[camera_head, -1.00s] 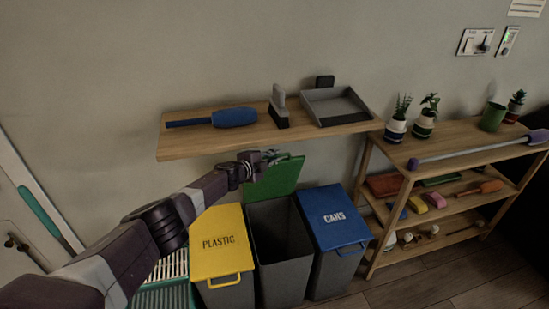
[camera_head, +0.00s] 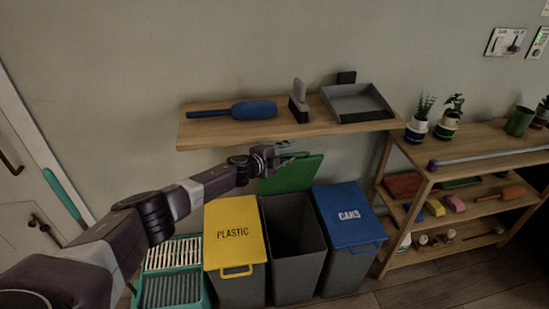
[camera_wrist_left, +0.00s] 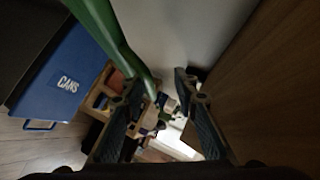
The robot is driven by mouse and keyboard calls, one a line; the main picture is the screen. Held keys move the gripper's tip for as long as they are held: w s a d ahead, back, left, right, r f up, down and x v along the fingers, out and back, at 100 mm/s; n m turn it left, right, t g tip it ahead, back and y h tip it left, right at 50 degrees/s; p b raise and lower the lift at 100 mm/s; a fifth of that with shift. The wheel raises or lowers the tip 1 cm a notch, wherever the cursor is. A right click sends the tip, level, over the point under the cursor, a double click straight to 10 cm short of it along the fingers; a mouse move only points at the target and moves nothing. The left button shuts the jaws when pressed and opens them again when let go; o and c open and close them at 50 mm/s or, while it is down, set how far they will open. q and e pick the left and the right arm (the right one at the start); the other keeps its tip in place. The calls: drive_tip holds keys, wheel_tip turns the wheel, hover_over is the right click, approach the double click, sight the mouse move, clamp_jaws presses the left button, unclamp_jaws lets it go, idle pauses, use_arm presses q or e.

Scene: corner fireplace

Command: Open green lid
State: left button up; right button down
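The green lid (camera_head: 290,178) stands raised at the back of the middle grey bin (camera_head: 297,265), whose top is open. My left gripper (camera_head: 291,151) is at the lid's upper edge, under the wall shelf. In the left wrist view, its two fingers (camera_wrist_left: 160,84) are spread with nothing between them. The green lid (camera_wrist_left: 108,38) passes to the left of the fingers there. I cannot tell whether a finger touches it. My right gripper is not in view.
The yellow plastic lid (camera_head: 233,232) and blue cans lid (camera_head: 349,215) are closed on either side. The wooden wall shelf (camera_head: 200,132), holding a blue brush and dustpan, is close above my gripper. A wooden rack (camera_head: 425,187) stands at right.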

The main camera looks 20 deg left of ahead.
use_arm(q)
drive_tip(key=v, duration=0.9)
drive_tip(key=shift+s+d+r, duration=0.15)
drive_tip(key=shift+s+r, duration=0.05)
drive_tip(key=shift+s, duration=0.05)
